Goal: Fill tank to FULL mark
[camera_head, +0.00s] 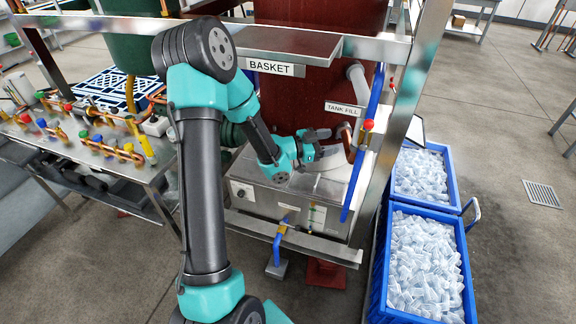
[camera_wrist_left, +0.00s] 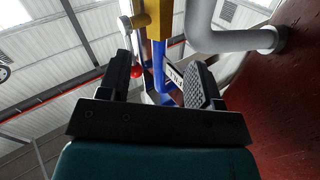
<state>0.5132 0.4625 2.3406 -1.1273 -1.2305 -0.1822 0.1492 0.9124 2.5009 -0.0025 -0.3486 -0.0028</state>
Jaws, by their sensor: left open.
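A steel tank (camera_head: 275,213) stands low under the red vessel, with small labels on its front too small to read. A "TANK FILL" sign (camera_head: 343,108) hangs at its upper right. Beside the sign is a valve with a red handle (camera_head: 368,124) on a blue pipe (camera_head: 357,170). My left gripper (camera_head: 325,144) is open and empty, just left of this valve. In the left wrist view, the open fingers (camera_wrist_left: 163,85) frame the blue pipe (camera_wrist_left: 159,66), a yellow valve body (camera_wrist_left: 152,20) and a red knob (camera_wrist_left: 136,71) beyond them. I see no contact. My right gripper is not in view.
Two blue crates of ice (camera_head: 377,300) stand at the right. A steel frame post (camera_head: 415,80) rises beside the valve. A grey pipe (camera_head: 357,82) runs down near it, and a "BASKET" shelf (camera_head: 292,40) is above. A bench with valves (camera_head: 155,178) is at the left.

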